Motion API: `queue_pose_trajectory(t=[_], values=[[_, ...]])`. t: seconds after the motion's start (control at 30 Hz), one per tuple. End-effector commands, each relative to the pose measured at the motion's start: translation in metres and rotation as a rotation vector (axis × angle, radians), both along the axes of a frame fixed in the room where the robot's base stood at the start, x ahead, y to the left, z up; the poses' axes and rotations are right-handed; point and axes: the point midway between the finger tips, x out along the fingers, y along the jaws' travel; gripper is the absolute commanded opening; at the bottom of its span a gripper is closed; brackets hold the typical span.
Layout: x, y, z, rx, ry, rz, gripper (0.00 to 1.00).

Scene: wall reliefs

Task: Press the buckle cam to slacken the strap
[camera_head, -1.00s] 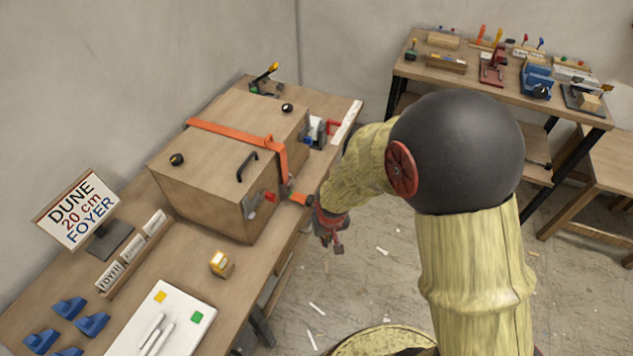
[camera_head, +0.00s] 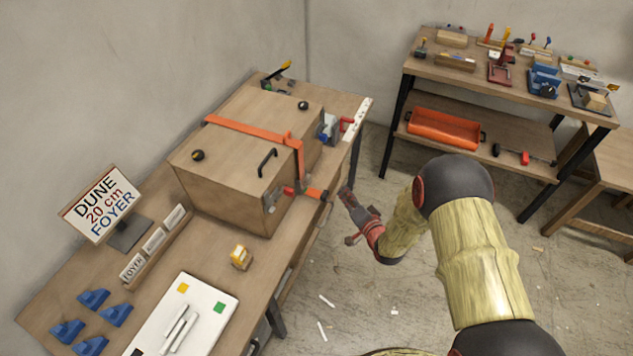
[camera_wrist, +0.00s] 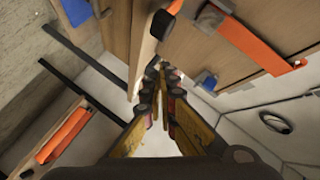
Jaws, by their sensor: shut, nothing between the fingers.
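An orange strap (camera_head: 250,130) runs over the top of a wooden box (camera_head: 225,165) and down its right side. A buckle (camera_head: 300,189) sits low on that side, with an orange tail (camera_head: 316,194) sticking out past the table edge. The wrist view shows the strap (camera_wrist: 262,48) and a grey metal piece, probably the buckle (camera_wrist: 208,18); the cam's position cannot be told. My gripper (camera_head: 345,193) is just right of the tail, off the table edge and apart from the strap. In the wrist view its fingers (camera_wrist: 159,72) are together and empty.
The table (camera_head: 60,300) holds a sign (camera_head: 102,205), several blue pieces (camera_head: 92,298), a white board (camera_head: 205,300) and a small yellow block (camera_head: 240,257). A second bench (camera_head: 475,72) with an orange tray (camera_head: 443,127) stands behind. Floor right of the table is open.

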Motion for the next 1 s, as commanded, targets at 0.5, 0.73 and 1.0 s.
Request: queue_pose_trajectory(t=[0.5, 0.73, 1.0], values=[[0.002, 0.002, 0.011, 0.074, -0.009, -0.015, 0.0], [0.007, 0.016, 0.01, 0.073, -0.009, -0.012, 0.0], [0.019, 0.05, 0.009, 0.073, -0.007, -0.012, 0.0]])
